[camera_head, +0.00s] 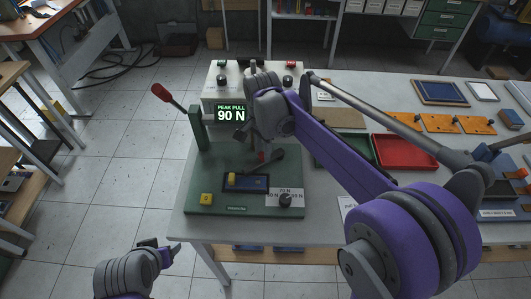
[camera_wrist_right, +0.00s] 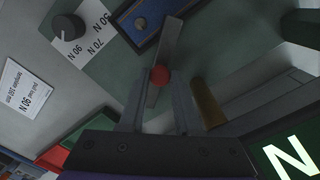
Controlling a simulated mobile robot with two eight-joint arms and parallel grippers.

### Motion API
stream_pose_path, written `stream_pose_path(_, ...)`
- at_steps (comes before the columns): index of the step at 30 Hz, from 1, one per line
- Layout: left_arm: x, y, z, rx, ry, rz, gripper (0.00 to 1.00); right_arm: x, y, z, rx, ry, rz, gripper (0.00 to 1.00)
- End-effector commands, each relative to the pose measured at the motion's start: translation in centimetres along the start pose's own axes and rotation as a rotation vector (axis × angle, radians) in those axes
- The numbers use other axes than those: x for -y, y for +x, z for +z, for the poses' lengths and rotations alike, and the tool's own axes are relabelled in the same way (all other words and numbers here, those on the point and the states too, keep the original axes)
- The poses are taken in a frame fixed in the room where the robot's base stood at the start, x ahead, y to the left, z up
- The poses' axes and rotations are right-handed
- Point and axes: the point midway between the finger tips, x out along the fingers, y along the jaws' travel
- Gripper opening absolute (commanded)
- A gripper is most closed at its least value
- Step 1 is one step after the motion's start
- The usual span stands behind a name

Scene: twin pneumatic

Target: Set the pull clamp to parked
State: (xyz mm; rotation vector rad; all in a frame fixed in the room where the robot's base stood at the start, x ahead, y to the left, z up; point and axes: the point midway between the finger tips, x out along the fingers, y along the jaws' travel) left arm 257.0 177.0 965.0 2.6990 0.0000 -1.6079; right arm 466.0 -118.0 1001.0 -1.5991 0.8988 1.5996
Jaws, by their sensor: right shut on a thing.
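The green fixture base (camera_head: 230,205) stands on the left end of the table. A dark grey lever (camera_head: 268,163) lies low over its blue plate (camera_head: 260,186). The lever also shows in the right wrist view (camera_wrist_right: 170,45), with a red knob (camera_wrist_right: 160,75) on it. My right gripper (camera_head: 260,150) reaches down from above. In the right wrist view its fingers (camera_wrist_right: 158,88) are shut on the red knob, one at each side. The arm hides part of the fixture. My left gripper (camera_head: 160,247) is low at the left, off the table, empty and apparently open.
A red-handled lever (camera_head: 166,94) rises from a green post (camera_head: 198,130). Behind, a white box (camera_head: 221,73) has a display reading PEAK PULL 90 N (camera_head: 231,112). A black dial (camera_head: 285,200) sits at the base's front right. A red tray (camera_head: 406,153) stands further right.

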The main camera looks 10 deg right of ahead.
Motion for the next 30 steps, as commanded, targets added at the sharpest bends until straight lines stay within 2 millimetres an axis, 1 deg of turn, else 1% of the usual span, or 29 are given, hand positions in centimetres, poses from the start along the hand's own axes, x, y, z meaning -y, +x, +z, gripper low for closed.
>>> stream_pose_path(6, 0.0, 0.1, 0.1, 0.001, 0.000, 0.000, 0.62, 0.8, 0.0, -0.2, -0.001, 0.116, 0.000, 0.00)
stream_pose_path(12, 0.0, 0.1, 0.2, 0.002, 0.000, 0.000, 0.62, 1.2, 0.0, -0.3, -0.001, 0.176, -0.001, 0.00)
stream_pose_path(26, 0.0, 0.1, 0.2, 0.002, 0.000, 0.000, 0.62, 1.2, -0.1, -0.4, -0.001, 0.194, -0.001, 0.00)
stream_pose_path(27, 0.0, 0.1, 0.2, 0.002, 0.000, 0.000, 0.62, 1.2, -0.1, -0.4, -0.001, 0.193, -0.001, 0.33)
stream_pose_path(29, 0.0, 0.1, 0.2, 0.002, 0.000, 0.000, 0.62, 1.2, -0.1, -0.4, -0.001, 0.193, -0.001, 0.44)
stream_pose_path(30, 0.0, 0.1, 0.2, 0.002, 0.000, 0.000, 0.62, 1.2, -0.1, -0.4, -0.001, 0.193, -0.001, 0.51)
